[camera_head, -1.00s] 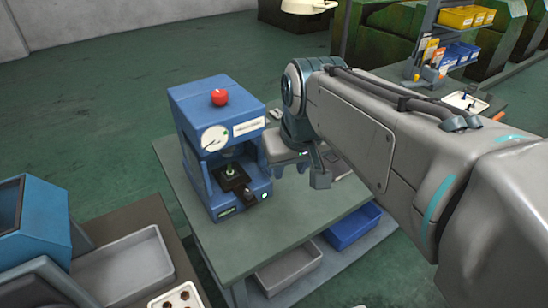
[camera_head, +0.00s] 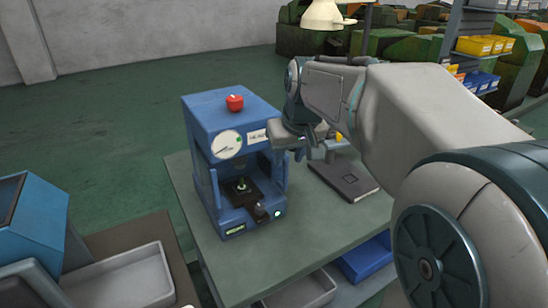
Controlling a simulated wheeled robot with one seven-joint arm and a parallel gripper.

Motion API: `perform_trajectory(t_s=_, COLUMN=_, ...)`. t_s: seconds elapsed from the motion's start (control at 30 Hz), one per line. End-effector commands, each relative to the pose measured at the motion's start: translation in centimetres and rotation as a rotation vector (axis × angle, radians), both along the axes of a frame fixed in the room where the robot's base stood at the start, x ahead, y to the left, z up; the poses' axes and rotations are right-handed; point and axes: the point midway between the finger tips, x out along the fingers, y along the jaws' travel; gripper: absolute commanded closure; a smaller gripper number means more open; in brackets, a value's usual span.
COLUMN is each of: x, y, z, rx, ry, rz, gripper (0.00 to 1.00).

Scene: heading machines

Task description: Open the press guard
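The blue press (camera_head: 205,150) stands on the grey-green bench, with a red button (camera_head: 234,103) on top and a round white dial (camera_head: 227,144) on its front. Below the dial is a recess with a dark plate (camera_head: 241,190) and a small green-tipped part. I cannot make out a separate guard panel, or whether it is raised or lowered. A small dark block (camera_head: 262,212) sits at the front of the base. My gripper (camera_head: 316,153) is right of the press's upper front, with its fingertips apart and nothing visible between them. Whether it touches the press is unclear.
A dark flat notebook-like item (camera_head: 344,178) lies on the bench (camera_head: 315,222) right of the press. A blue bin (camera_head: 366,257) and a grey tray (camera_head: 302,291) are below. Another blue machine (camera_head: 32,225) stands at the left. The bench front is clear.

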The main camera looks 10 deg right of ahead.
Motion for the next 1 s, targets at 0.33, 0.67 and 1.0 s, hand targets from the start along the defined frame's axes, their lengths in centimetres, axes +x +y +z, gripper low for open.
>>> perform_trajectory(t_s=0.33, x=1.9, y=0.2, z=-4.6, rx=0.000, ry=0.001, rz=-0.001, gripper=0.67)
perform_trajectory(t_s=0.67, x=2.1, y=0.2, z=-5.1, rx=0.000, ry=-0.001, rz=0.000, gripper=0.67)
perform_trajectory(t_s=1.0, x=2.1, y=0.2, z=-5.0, rx=0.000, ry=-0.001, rz=-0.002, gripper=1.00)
